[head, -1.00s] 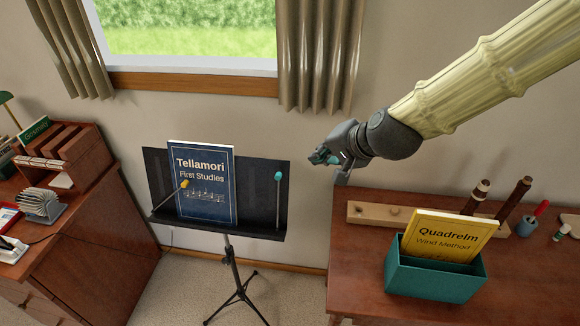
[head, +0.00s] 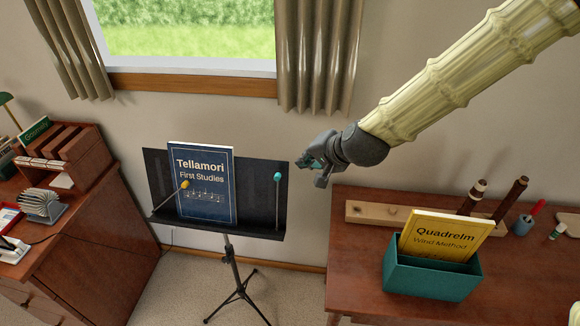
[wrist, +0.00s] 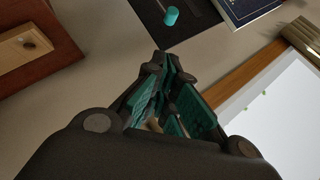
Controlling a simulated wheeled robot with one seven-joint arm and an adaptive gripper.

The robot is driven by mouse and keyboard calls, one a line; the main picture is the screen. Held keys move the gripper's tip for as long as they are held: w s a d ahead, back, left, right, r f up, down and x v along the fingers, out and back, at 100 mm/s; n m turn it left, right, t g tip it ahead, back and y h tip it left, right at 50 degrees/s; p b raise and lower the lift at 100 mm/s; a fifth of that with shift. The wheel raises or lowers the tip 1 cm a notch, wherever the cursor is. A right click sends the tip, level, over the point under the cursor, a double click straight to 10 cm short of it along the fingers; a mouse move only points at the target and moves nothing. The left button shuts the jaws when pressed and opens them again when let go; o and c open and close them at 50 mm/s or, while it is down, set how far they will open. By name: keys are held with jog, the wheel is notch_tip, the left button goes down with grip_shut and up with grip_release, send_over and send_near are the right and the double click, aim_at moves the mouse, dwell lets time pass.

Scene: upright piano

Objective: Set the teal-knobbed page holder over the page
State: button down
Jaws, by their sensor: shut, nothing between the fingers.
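The teal-knobbed page holder (head: 278,177) stands upright at the right side of the black music stand (head: 262,205), beside the book and not over it. Its teal knob also shows at the top of the wrist view (wrist: 171,16). A blue book titled Tellamori First Studies (head: 205,185) rests on the stand; a yellow-knobbed holder (head: 185,184) lies slanted across its left part. My gripper (head: 304,161) is to the right of the teal knob and a little higher in the head view, apart from it. It is shut and empty; its teal finger pads (wrist: 172,105) show in the wrist view.
A desk at right holds a teal box (head: 432,278) with a yellow book (head: 444,238), a wooden rack (head: 372,212) and a cup (head: 522,225). A cabinet (head: 75,260) stands at left. The window (head: 185,40) and curtains are behind the stand.

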jog(key=w+a+f+p, duration=0.2)
jog(key=a+f, duration=0.2)
jog(key=f, duration=0.1)
dwell(0.5)
jog(key=shift+a+f, duration=0.1)
jog(key=shift+a, duration=0.05)
jog(key=shift+p, duration=0.3)
